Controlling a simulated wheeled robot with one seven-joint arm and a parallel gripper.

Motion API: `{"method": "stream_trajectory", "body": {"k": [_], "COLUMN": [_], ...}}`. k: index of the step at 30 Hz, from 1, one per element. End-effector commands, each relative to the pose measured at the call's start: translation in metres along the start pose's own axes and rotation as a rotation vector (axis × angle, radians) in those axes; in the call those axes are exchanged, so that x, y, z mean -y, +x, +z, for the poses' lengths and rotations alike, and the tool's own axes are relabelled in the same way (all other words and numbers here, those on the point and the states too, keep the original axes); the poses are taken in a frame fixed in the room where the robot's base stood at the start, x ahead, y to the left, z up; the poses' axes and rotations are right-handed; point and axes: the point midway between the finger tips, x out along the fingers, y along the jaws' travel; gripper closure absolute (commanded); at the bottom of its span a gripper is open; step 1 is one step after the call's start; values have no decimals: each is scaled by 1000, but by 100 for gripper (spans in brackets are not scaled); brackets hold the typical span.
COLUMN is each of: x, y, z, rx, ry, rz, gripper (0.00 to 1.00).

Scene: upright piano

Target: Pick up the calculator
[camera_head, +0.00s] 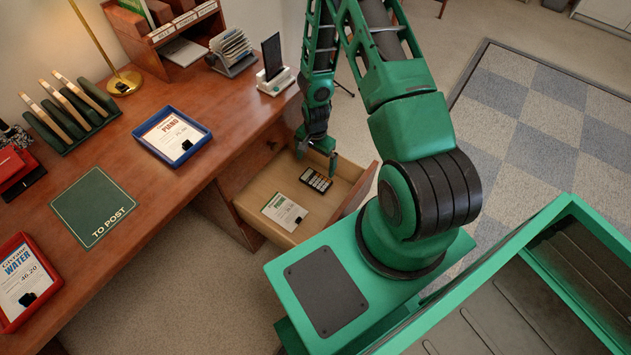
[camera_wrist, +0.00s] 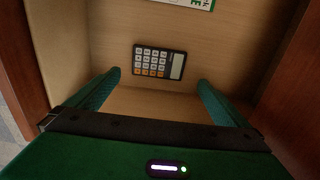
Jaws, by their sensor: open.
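The calculator (camera_head: 316,179) is dark with rows of light and orange keys and a pale display. It lies flat in the open desk drawer (camera_head: 262,229). In the wrist view the calculator (camera_wrist: 159,62) lies on the wooden drawer bottom, ahead of my fingertips and roughly centred between them. My gripper (camera_head: 317,158) is open and empty, just above the drawer beside the calculator; it also shows in the wrist view (camera_wrist: 158,82). I cannot tell the exact height of the fingers above the drawer bottom.
A paper card (camera_head: 284,212) lies in the drawer near the calculator. Drawer walls stand close on both sides. The desk (camera_head: 150,205) holds a blue tray (camera_head: 206,133), a green mat (camera_head: 93,207), a red tray (camera_head: 8,322) and a phone on a stand (camera_head: 275,82).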

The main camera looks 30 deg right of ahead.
Motion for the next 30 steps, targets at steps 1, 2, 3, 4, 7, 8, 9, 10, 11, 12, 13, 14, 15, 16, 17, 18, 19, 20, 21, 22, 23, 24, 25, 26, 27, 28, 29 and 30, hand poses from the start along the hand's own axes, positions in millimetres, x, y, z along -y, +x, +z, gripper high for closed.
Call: {"method": "stream_trajectory", "body": {"k": [1, 2, 3, 4, 7, 8, 9, 10, 11, 12, 13, 14, 15, 16, 17, 18, 19, 20, 21, 22, 23, 24, 25, 26, 27, 28, 29, 30], "x": [-1, -1, -1, -1, -1, -1, -1, -1, -1, -1, -1, -1, -1, -1, -1, -2, -2, -3, -3, -3, -3, -3, -3, -3, -3, -2, -2, -2], "y": [7, 12, 17, 22, 34, 38, 41, 43, 44, 46, 47, 48, 50, 53, 56, 61, 65, 69, 75, 79, 83, 87, 90, 93, 96, 97, 98, 99], "z": [0, 0, 0, 0, 0, 0, 0, 0, 0, 0, 0, 0, -1, -1, -1, -2, -2, -2, -3, -4, -4, -4, -3, -4, -4, -4, -4, -4], "rx": [2, 2, 1, 1, 1, 1, 1, 0, 0, 0, 0, 0, 0, 0, 0, 0, 0, 1, 0, 1, 1, 1, 1, 1, 0, 0, -1, -1], "ry": [1, 0, 0, 0, 0, 0, 0, -1, -1, -1, -1, -1, -1, -1, -1, -1, -1, -1, -1, -1, -2, -2, -2, -2, -2, -2, -2, -2], "rz": [2, 3, 2, 2, 2, 2, 2, 2, 2, 2, 2, 2, 2, 2, 2, 1, 2, 3, 2, 3, 2, 2, 3, 2, 2, 1, 1, 1], "gripper": [0, 0, 0, 0, 0, 0, 0, 0, 0, 0, 0, 0, 0, 0, 0, 0, 0, 0, 0, 0, 0, 0, 0, 0, 0, 0, 0, 0]}}
